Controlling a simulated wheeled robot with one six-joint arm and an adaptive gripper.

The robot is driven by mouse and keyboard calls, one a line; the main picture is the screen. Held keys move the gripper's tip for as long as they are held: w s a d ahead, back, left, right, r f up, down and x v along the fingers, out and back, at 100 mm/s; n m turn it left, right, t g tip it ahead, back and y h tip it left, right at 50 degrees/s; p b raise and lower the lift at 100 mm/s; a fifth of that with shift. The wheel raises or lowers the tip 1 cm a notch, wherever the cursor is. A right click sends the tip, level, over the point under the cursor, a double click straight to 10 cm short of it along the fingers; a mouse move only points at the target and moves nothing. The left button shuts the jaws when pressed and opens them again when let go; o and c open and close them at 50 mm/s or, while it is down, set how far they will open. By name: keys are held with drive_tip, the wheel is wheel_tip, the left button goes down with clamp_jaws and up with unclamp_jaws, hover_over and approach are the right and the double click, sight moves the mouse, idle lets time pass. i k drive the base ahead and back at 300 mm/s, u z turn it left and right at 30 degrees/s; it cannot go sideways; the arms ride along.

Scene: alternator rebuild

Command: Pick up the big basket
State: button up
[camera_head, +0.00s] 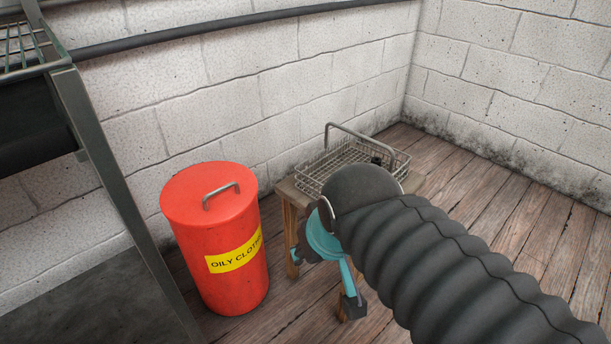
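A wire basket (312,184) with a raised grey handle stands on a small wooden stool (289,203) near the back wall. My thick dark ribbed arm covers the basket's front right part. A small dark thing (377,160) shows at the basket's right side; I cannot tell what it is. My gripper (351,299) is partly seen, with a teal body and a dark tip, in front of the stool. It appears apart from the basket handle. The arm hides much of it, so I cannot tell whether it is open or shut.
A red bin (212,255) marked "OILY CLOTHS", partly covered at its label's end, stands left of the stool. A metal rack (98,170) is at the far left. Block walls close the back and right. Plank floor (520,225) is clear on the right.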

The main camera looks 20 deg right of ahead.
sight(391, 149)
drive_tip(key=u, duration=0.25)
drive_tip(key=k, duration=0.7)
drive_tip(key=z, duration=1.3)
